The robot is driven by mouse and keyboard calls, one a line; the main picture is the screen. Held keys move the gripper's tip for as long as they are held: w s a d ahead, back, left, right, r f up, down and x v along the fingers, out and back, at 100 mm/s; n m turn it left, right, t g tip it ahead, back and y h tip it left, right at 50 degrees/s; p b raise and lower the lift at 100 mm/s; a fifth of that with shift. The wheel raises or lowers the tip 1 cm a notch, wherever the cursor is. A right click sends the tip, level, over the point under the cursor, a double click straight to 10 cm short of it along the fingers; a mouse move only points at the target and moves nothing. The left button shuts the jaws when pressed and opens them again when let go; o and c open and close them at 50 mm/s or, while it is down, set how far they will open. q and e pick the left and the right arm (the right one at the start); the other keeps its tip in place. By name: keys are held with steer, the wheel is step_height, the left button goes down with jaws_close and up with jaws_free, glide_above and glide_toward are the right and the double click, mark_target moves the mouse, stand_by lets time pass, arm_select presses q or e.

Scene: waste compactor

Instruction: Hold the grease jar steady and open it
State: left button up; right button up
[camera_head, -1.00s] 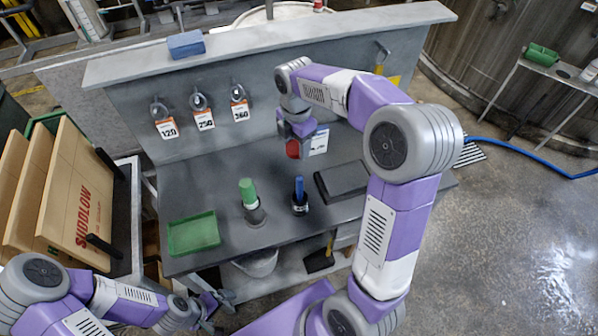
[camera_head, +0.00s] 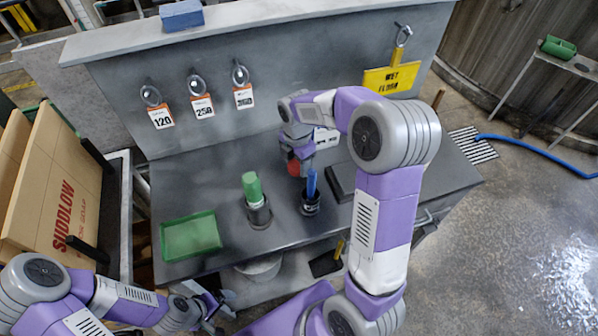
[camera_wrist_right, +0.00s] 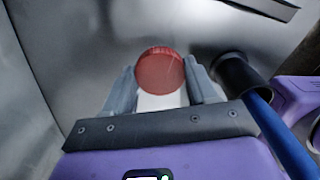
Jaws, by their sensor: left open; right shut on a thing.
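The grease jar, seen as a round red lid (camera_head: 294,168) with a pale body below it, is at my right gripper over the back middle of the grey bench. In the right wrist view the lid (camera_wrist_right: 160,73) sits between the two fingers of my right gripper (camera_wrist_right: 163,88), which is shut on the jar. I cannot tell whether the jar touches the bench. The gripper hides much of it in the head view. My left gripper (camera_head: 217,305) is open and empty, low in front of the bench and well away from the jar.
A black cup with a blue handle (camera_head: 311,190) stands close beside the jar. A green-topped item in a grey holder (camera_head: 254,195) and a green tray (camera_head: 191,237) are further left. Numbered tags hang on the back panel.

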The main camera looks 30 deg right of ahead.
mark_target(298, 165)
steer(key=shift+f+b, duration=0.4)
steer(key=shift+f, duration=1.55)
steer(key=shift+f, duration=0.1)
steer(key=shift+f, duration=0.15)
steer(key=o, duration=1.2)
steer(key=shift+c, duration=0.2)
step_height(298, 165, up, 13)
steer(key=p, duration=0.3)
steer(key=shift+f, duration=0.2)
